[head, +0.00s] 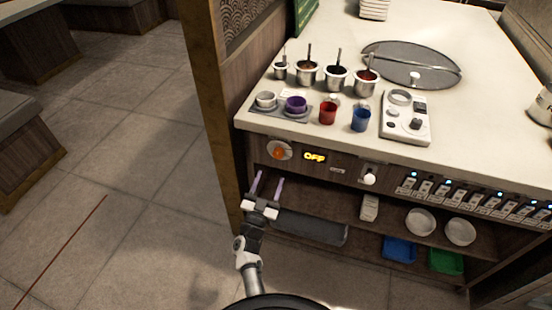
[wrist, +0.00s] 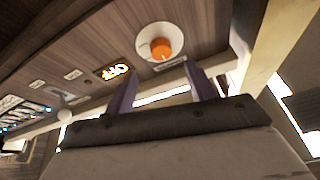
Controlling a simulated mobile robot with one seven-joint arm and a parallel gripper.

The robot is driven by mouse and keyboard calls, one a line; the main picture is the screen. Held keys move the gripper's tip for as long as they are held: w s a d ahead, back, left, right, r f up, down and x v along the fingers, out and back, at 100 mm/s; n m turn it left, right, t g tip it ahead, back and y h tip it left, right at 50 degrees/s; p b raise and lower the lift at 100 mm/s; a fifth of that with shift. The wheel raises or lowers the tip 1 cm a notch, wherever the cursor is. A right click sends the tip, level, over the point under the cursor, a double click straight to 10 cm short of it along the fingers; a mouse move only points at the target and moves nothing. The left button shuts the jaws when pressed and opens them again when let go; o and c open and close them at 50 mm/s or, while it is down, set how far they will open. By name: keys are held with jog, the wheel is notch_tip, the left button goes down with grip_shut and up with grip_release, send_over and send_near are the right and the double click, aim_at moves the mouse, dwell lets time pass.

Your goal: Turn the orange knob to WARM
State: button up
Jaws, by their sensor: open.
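The orange knob (head: 279,153) sits on a pale round plate on the counter's front panel, at its left end. In the wrist view the knob (wrist: 161,47) is ahead of and above my fingers, near the top centre. A lit yellow display (head: 314,157) beside it reads OFF; it also shows in the wrist view (wrist: 114,71). My gripper (head: 267,183) is open and empty, with its two purple fingers below the knob and apart from it. In the wrist view my gripper (wrist: 160,84) has its fingers spread wide. The knob's pointer mark is too small to read.
A white knob (head: 369,178) and a row of lit switches (head: 470,195) are further right on the panel. Cups and sauce wells stand on the countertop (head: 340,140). A wooden post (head: 215,110) borders the left. Shelves below hold bowls and trays. Floor at left is clear.

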aim_at(276, 156)
jog(key=p+x, duration=0.1)
jog(key=x, duration=0.7)
jog(key=shift+a, duration=0.1)
jog(key=shift+c, duration=0.3)
jog(key=c, duration=0.9)
jog(key=shift+m, duration=0.5)
jog(key=m+h, duration=0.1)
jog(key=m, duration=0.1)
jog(key=m+g+h, duration=0.1)
jog(key=m, duration=0.2)
jog(key=m+g+h, duration=0.1)
jog(key=m, duration=0.1)
jog(key=shift+a+m+h, duration=0.3)
jog(key=shift+m, duration=0.1)
jog(key=m+g, duration=0.1)
jog(key=m, duration=0.2)
jog(key=m+g+h, duration=0.1)
jog(key=m+g, duration=0.1)
jog(key=m, duration=0.1)
jog(key=shift+a+r+m, duration=0.1)
jog(key=shift+r+m, duration=0.1)
jog(key=shift+m, duration=0.2)
